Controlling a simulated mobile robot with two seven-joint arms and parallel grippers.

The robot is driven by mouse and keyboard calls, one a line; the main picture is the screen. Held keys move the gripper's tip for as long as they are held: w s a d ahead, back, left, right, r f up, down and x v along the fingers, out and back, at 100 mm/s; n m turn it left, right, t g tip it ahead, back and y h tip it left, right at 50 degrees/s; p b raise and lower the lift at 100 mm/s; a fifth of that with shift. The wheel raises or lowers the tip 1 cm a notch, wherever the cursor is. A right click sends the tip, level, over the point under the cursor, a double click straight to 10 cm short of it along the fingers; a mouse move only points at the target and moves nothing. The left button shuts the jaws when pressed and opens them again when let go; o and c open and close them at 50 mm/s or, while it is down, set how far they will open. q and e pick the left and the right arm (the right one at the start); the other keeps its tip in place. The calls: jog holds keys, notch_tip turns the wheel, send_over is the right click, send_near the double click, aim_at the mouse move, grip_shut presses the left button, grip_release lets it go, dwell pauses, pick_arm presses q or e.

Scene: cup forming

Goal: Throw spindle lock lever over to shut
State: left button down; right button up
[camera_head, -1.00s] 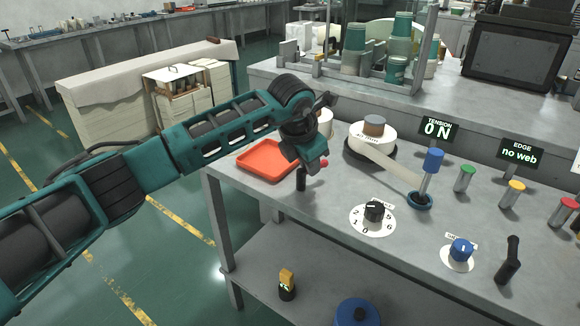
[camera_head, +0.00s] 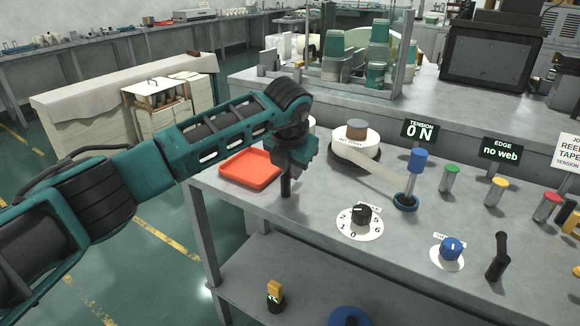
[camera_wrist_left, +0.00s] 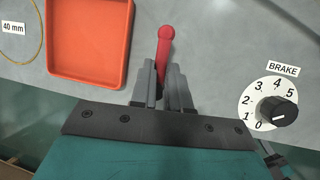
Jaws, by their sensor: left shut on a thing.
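The spindle lock lever has a red handle (camera_wrist_left: 165,45), which shows between my left fingers in the left wrist view. The red handle is hidden there. My left gripper (camera_head: 287,170) is shut on the lever; its grey fingers (camera_wrist_left: 162,78) lie on both sides of the handle, whose red end sticks out past them. My right gripper is not in view.
An orange tray (camera_head: 226,179) lies left of the lever. The brake dial (camera_head: 361,214) is to its right. Behind stands a white tape reel (camera_head: 347,142), its web running toward a blue-topped post (camera_head: 416,162). A black handle (camera_head: 498,258) stands farther right.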

pick_arm(q)
jog(key=c, duration=1.1)
grip_release()
jog(key=v, duration=1.2)
jog(key=shift+s+r+p, duration=0.2)
jog(key=shift+r+p, duration=0.15)
